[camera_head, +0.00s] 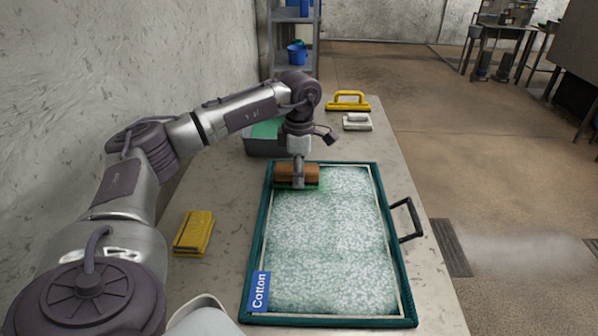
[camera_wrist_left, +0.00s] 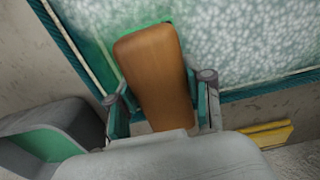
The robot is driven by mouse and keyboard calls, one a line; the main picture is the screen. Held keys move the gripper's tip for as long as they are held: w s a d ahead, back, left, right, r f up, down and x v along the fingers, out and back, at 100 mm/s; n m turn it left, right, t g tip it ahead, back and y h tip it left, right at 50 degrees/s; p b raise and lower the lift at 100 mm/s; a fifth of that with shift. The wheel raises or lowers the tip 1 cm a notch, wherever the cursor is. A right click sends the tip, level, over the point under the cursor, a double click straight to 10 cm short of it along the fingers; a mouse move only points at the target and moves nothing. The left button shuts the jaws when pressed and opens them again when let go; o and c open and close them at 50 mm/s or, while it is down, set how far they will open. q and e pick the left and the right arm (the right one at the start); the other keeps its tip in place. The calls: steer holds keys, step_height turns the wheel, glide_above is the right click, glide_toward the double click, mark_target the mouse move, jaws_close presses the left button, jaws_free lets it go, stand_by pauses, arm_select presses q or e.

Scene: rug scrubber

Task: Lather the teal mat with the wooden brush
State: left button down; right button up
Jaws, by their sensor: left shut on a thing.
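The teal mat (camera_head: 335,250) lies flat in a teal-rimmed tray with a blue "Cotton" label, and much of its surface is covered in white speckled foam. My left gripper (camera_head: 297,182) is shut on the wooden brush (camera_head: 283,171) at the far left corner of the mat. In the left wrist view the brush's brown wooden back (camera_wrist_left: 155,75) sits between the two fingers (camera_wrist_left: 163,105), with a green edge under it. The bristles are mostly hidden, and I cannot tell how firmly they touch the mat. My right gripper is not in view.
A grey bin (camera_head: 262,146) stands behind my left wrist. A yellow-handled tool (camera_head: 348,101) and a white-grey tool (camera_head: 357,122) lie at the table's far end. A black handle (camera_head: 408,220) sticks out at the tray's right.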

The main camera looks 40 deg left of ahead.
arm_select(q)
steer(key=shift+f, duration=0.3)
